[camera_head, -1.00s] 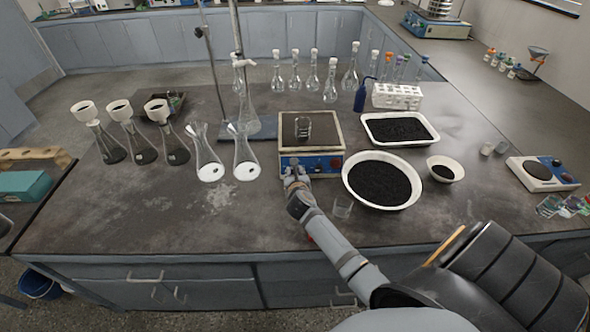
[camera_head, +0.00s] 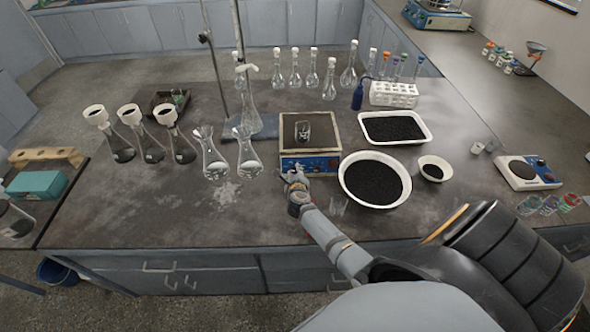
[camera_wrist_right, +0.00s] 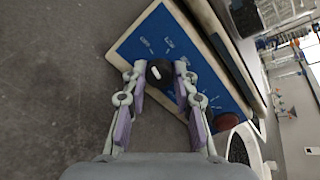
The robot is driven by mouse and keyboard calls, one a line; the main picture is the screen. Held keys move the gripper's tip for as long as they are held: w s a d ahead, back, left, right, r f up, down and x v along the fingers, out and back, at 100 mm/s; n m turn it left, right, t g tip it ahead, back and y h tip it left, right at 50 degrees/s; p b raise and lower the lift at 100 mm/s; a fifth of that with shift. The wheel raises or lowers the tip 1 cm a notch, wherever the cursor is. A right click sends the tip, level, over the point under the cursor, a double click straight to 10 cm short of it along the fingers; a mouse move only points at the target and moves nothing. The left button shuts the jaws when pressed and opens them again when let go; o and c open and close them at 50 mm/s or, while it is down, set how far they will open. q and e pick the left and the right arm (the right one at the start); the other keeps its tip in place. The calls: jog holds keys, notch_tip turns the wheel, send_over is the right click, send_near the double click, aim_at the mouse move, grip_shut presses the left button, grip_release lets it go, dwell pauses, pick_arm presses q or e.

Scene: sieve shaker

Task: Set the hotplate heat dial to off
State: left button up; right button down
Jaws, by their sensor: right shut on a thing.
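The hotplate (camera_head: 331,133) stands in the middle of the bench with a small glass beaker (camera_head: 302,131) on its top plate. Its blue front panel (camera_wrist_right: 148,38) fills the upper middle of the right wrist view. A black dial (camera_wrist_right: 157,73) with a white mark sits on the panel between the fingertips of my right gripper (camera_wrist_right: 155,70). My right gripper, seen also in the head view (camera_head: 290,176), is shut on this dial, at the left end of the panel. A dark red knob (camera_wrist_right: 226,122) sits further along the panel. My left gripper is out of view.
A white bowl of black grains (camera_head: 375,181) stands just right of the hotplate, with a white tray (camera_head: 428,138) behind it. Two glass flasks (camera_head: 248,160) stand to the left. The bench front left of my arm is clear.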

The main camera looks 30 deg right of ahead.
dwell(0.3)
jog(key=c, duration=1)
grip_release()
jog(key=shift+c, duration=0.2)
jog(key=v, duration=1.2)
